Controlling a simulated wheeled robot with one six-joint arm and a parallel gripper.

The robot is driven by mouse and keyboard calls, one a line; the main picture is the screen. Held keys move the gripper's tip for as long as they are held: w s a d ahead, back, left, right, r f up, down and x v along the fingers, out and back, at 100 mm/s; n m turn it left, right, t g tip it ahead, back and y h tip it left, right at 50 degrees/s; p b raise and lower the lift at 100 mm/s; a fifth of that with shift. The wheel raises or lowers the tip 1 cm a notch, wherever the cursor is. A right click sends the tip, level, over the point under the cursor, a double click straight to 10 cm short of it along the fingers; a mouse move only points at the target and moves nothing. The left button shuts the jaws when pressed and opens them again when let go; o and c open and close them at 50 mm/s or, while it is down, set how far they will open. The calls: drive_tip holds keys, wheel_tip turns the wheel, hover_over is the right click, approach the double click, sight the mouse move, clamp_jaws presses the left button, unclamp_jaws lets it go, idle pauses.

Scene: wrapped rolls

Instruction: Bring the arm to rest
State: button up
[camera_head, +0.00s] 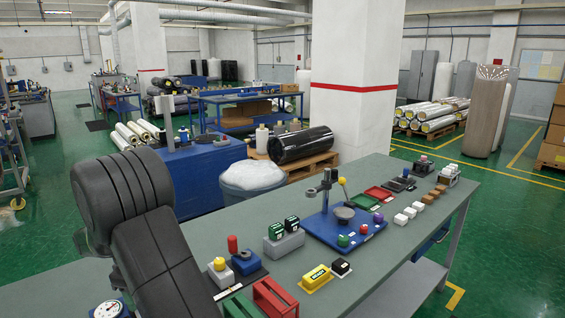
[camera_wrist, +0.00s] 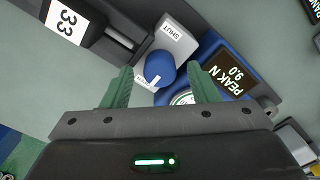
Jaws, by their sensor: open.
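My arm (camera_head: 150,240) is dark and bulky and stands over the left end of the grey bench (camera_head: 400,215) in the head view. My gripper's end is out of sight there. In the wrist view my gripper (camera_wrist: 161,78) shows two green fingers spread apart. A round blue knob (camera_wrist: 159,69) on a grey box marked SHUT (camera_wrist: 177,42) appears between the fingertips. I see no contact with it, and the gap in depth is hard to judge.
A blue force gauge (camera_wrist: 226,70) reading PEAK N 9.0 lies right of the fingers, and a black block labelled 33 (camera_wrist: 92,30) lies left. On the bench stand a blue press plate (camera_head: 325,230), a red holder (camera_head: 275,297) and a yellow block (camera_head: 316,277). A pillar (camera_head: 352,120) rises behind.

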drive_tip(key=m+p, duration=0.1)
drive_tip(key=m, duration=0.5)
drive_tip(key=shift+m, duration=0.4)
drive_tip(key=m, duration=0.3)
drive_tip(key=shift+m+p, duration=0.35)
drive_tip(key=shift+m, duration=0.05)
drive_tip(key=shift+m+p, duration=0.45)
drive_tip(key=shift+m, duration=1.25)
